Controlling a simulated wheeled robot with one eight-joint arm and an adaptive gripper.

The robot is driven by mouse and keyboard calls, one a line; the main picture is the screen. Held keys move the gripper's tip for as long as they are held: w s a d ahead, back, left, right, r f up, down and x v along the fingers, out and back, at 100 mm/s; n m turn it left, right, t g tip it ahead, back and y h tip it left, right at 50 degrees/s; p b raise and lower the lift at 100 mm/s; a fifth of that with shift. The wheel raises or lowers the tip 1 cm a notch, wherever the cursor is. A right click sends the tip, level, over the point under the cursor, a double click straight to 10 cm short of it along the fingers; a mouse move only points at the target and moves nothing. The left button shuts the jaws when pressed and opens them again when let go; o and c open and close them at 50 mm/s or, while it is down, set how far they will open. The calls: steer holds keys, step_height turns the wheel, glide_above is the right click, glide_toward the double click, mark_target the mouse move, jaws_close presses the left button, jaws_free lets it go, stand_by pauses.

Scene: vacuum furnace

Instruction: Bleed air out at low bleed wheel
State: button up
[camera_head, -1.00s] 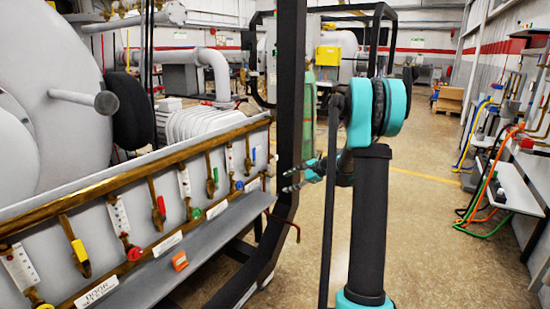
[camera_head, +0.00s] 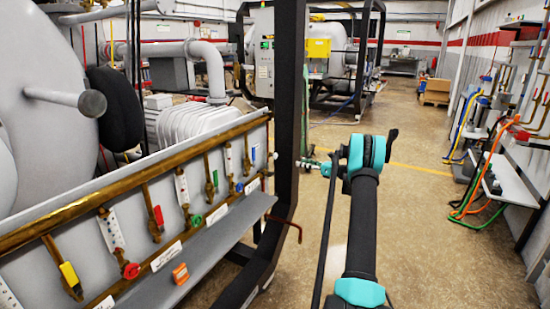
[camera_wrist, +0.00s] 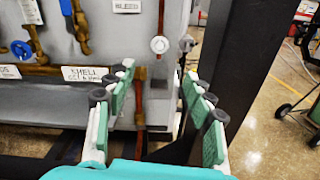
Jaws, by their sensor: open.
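The wrist view shows a small round white wheel (camera_wrist: 160,45) on a short stem on the grey panel, just beyond and above the gap between my fingers. It may be the low bleed wheel, but its own name cannot be read. A white label (camera_wrist: 127,6) that seems to read "BLEED" is to its upper left. My gripper (camera_wrist: 158,74) is open and empty, with its green-padded fingers apart on both sides of a vertical copper pipe (camera_wrist: 140,100) behind them. In the head view my gripper (camera_head: 309,164) is beside the black frame post, right of the panel's end.
A thick black post (camera_wrist: 228,70) stands close right of my fingers. The grey panel (camera_head: 125,195) carries a brass rail (camera_head: 110,190) and several coloured valve handles. A grey shelf (camera_head: 215,235) juts out below.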

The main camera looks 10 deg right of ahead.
mark_target(276, 157)
steer(key=x, duration=1.6)
steer(key=shift+w+a, duration=0.1)
steer(key=shift+a, duration=0.1)
steer(key=shift+c, duration=0.2)
steer(key=c, duration=1.1)
steer(key=shift+c, duration=0.2)
